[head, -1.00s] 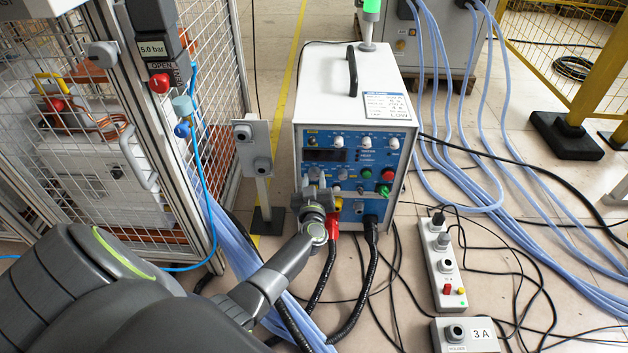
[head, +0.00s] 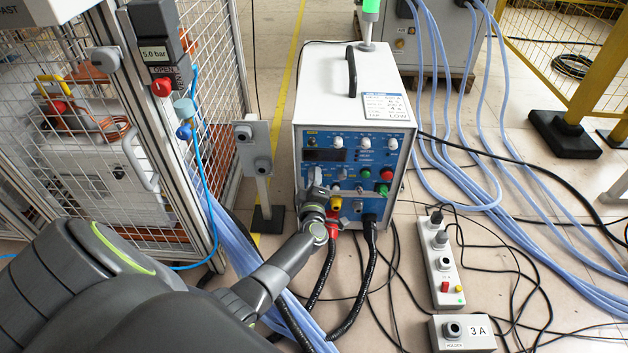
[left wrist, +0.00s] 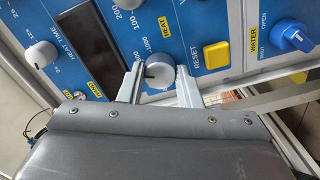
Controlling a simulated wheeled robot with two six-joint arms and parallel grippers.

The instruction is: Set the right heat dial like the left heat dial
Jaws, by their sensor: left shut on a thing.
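My left gripper (left wrist: 158,80) is shut on a grey round dial (left wrist: 160,74) on the blue front panel (head: 350,170) of the white heater box (head: 325,85). Its fingers are on either side of the dial, next to a scale with numbers and a yellow HEAT label (left wrist: 165,24). The dial's dark pointer mark faces left in the left wrist view. Another grey dial (left wrist: 127,4) with its own scale is cut off at the top edge, so its setting is hidden. I cannot tell which is the left or right heat dial. My right gripper is not in view.
A HEAT TIME dial (left wrist: 40,54), dark display (left wrist: 86,66), yellow RESET button (left wrist: 211,55) and blue WATER knob (left wrist: 290,36) are close by on the panel. Black cables (head: 367,270) hang below. A grey post-mounted box (head: 252,145) and mesh cage stand left.

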